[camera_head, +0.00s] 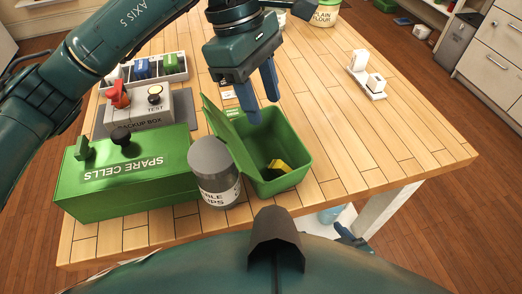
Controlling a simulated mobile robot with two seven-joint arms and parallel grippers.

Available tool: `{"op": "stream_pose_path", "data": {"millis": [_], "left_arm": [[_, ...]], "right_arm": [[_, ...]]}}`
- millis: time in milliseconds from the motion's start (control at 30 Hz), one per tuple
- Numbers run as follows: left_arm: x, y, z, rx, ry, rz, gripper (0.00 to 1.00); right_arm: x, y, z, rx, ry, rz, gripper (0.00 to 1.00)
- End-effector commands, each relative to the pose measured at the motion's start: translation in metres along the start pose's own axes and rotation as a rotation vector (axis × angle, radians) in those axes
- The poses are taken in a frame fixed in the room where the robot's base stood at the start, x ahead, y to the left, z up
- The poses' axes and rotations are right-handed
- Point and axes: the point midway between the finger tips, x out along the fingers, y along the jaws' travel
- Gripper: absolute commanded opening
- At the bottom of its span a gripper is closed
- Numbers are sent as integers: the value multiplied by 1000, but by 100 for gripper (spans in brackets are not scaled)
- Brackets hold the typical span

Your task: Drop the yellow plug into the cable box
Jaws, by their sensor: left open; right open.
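The yellow plug (279,166) lies inside the open green box (296,176), low down, with a dark part beside it. I take this green bin to be the cable box; its lid (228,135) stands open, tilted to the left. My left gripper (258,103) is above the back of the box, fingers pointing down, apart and empty. It does not touch the plug. My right gripper (352,238) shows only in small part, low beyond the table's front edge, away from the box.
A grey-lided jar (215,175) stands against the box's left side. The green SPARE CELLS case (130,180), the BACKUP BOX (140,112) and a tray of coloured blocks (155,71) are further left. A white stand (368,79) is at back right.

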Motion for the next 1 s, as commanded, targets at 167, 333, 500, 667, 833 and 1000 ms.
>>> {"op": "stream_pose_path", "data": {"millis": [167, 333, 500, 667, 833, 1000], "left_arm": [[-42, 0, 0, -1, 1, 5, 42], [-74, 0, 0, -1, 0, 2, 42], [-92, 0, 0, -1, 0, 1, 42], [-96, 0, 0, -1, 0, -1, 42], [-95, 0, 0, 0, 0, -1, 42], [-95, 0, 0, 0, 0, -1, 42]], "right_arm": [[2, 0, 1, 10, 7, -3, 66], [2, -1, -2, 15, 15, -3, 66], [2, -1, -1, 17, 15, -3, 66], [2, -1, -1, 18, 14, -4, 66], [2, -1, 0, 18, 11, -4, 66], [1, -2, 0, 18, 11, -4, 66]]}}
